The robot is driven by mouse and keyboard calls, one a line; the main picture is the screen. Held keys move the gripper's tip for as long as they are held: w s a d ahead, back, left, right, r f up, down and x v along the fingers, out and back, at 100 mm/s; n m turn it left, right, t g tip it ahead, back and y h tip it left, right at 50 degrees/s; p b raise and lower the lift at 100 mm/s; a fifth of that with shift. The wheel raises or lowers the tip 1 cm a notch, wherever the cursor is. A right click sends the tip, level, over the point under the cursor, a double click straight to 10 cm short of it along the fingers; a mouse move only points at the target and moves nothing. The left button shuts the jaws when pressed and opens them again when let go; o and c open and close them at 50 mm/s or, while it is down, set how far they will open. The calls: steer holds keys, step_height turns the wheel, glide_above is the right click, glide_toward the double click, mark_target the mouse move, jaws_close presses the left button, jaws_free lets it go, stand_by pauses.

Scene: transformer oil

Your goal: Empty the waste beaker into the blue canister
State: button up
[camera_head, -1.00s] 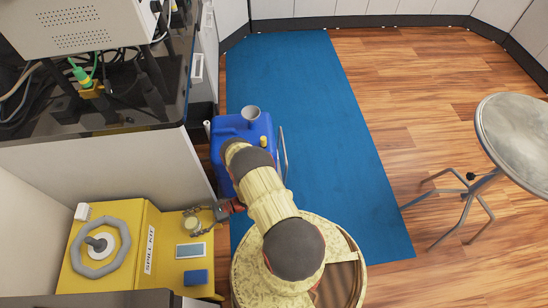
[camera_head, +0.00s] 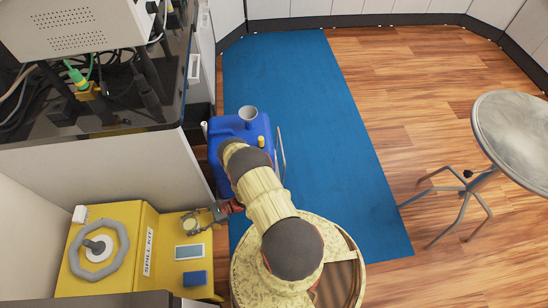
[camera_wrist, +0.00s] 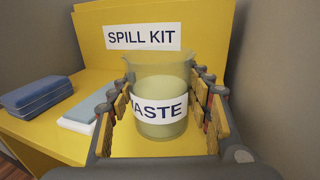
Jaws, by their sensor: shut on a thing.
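The waste beaker (camera_wrist: 160,88) is clear glass with a white label reading "WASTE" and holds pale yellowish liquid. In the wrist view it is upright between the fingers of my gripper (camera_wrist: 165,115), which is shut on it. In the head view the beaker (camera_head: 191,226) is small, over the yellow spill kit, with my gripper (camera_head: 212,212) at its right side. I cannot tell whether its base touches the yellow surface. The blue canister (camera_head: 232,130) stands on the floor behind, with a grey funnel-like opening (camera_head: 248,114) on top. My arm hides its front part.
The yellow spill kit (camera_head: 145,255) carries a grey ring handle, a light blue pad (camera_head: 190,251) and a blue block (camera_head: 195,278). A dark-topped bench with equipment is at upper left. A round metal stool (camera_head: 515,130) stands right. The blue mat (camera_head: 310,120) is mostly clear.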

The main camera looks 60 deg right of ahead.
steer(key=shift+r, duration=0.1)
step_height(320, 180, up, 5)
steer(key=p, duration=0.3)
stand_by(0.4)
steer(key=o, duration=0.9)
jaws_close()
